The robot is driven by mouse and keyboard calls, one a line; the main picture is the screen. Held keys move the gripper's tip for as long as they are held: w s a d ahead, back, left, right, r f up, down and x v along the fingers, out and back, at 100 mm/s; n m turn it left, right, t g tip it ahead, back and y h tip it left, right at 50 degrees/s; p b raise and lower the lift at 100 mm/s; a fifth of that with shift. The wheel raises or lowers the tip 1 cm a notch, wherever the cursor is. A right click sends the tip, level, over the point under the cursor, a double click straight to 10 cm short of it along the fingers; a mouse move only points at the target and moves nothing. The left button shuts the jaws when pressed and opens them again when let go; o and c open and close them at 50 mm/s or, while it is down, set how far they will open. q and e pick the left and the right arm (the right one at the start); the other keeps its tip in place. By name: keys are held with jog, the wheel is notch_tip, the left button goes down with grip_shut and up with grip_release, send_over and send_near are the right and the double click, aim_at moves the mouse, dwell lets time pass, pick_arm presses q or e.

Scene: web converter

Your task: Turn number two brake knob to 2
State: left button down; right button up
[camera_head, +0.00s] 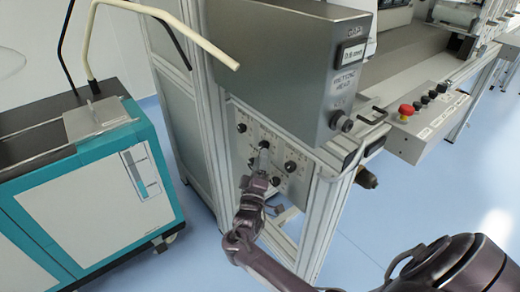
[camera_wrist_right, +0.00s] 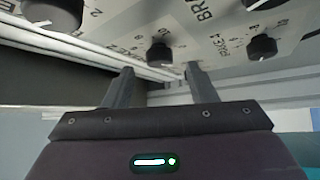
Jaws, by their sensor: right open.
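The brake panel (camera_head: 262,140) is a pale plate with several round black knobs on the side of the machine frame. My right gripper (camera_head: 263,160) is in front of this panel, among the knobs. In the right wrist view its two fingers (camera_wrist_right: 160,78) are apart with nothing between them. One black knob (camera_wrist_right: 160,53) shows just beyond the gap between the fingertips, apart from them. Another knob (camera_wrist_right: 262,47) is to the right, by a label reading "BRAKE 4", and a larger one (camera_wrist_right: 55,12) is at upper left. My left gripper is not in view.
A grey metal box (camera_head: 290,65) overhangs the panel. A frame post (camera_head: 322,225) stands right of the panel. A teal and white cabinet (camera_head: 90,195) is at the left. A red button (camera_head: 406,109) sits on a control box at the right. Blue floor is free between.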

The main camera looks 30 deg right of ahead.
aim_at(264, 146)
jog(key=x, duration=0.4)
jog(key=shift+s, duration=0.1)
jog(key=shift+a, duration=0.1)
jog(key=c, duration=0.9)
jog(key=shift+c, duration=0.4)
jog(key=shift+f, duration=0.1)
